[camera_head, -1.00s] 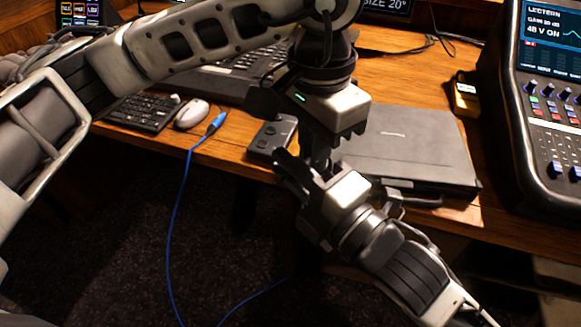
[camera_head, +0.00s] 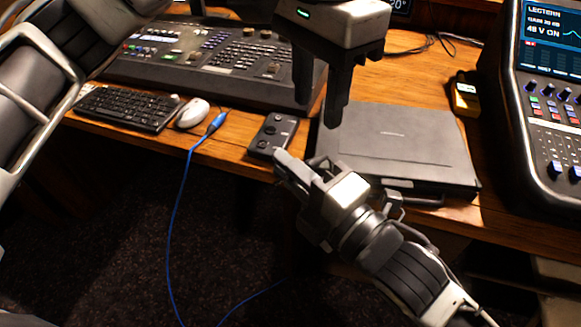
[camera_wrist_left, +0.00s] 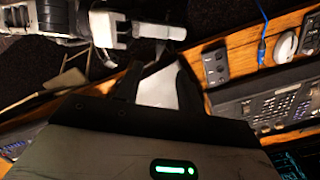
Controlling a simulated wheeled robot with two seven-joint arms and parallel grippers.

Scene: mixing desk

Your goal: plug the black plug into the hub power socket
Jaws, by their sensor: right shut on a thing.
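My left gripper (camera_head: 320,112) points down above the left part of the closed dark laptop-like case, its fingers apart with nothing seen between them. In the left wrist view its fingers (camera_wrist_left: 158,85) also stand apart. My right gripper (camera_head: 284,166) is below and left of it, just off the desk's front edge, tips pointing up and left. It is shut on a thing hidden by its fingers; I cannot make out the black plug. A small black box with round buttons (camera_head: 272,135) lies just beyond its tips. I cannot tell which thing is the hub, and no power socket shows clearly.
The laptop-like case (camera_head: 400,140) lies near the desk's front edge. A blue cable (camera_head: 170,215) hangs over that edge by the white mouse (camera_head: 192,113) and keyboard (camera_head: 125,107). A control console (camera_head: 215,60) stands behind; a mixing desk (camera_head: 550,130) stands at right.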

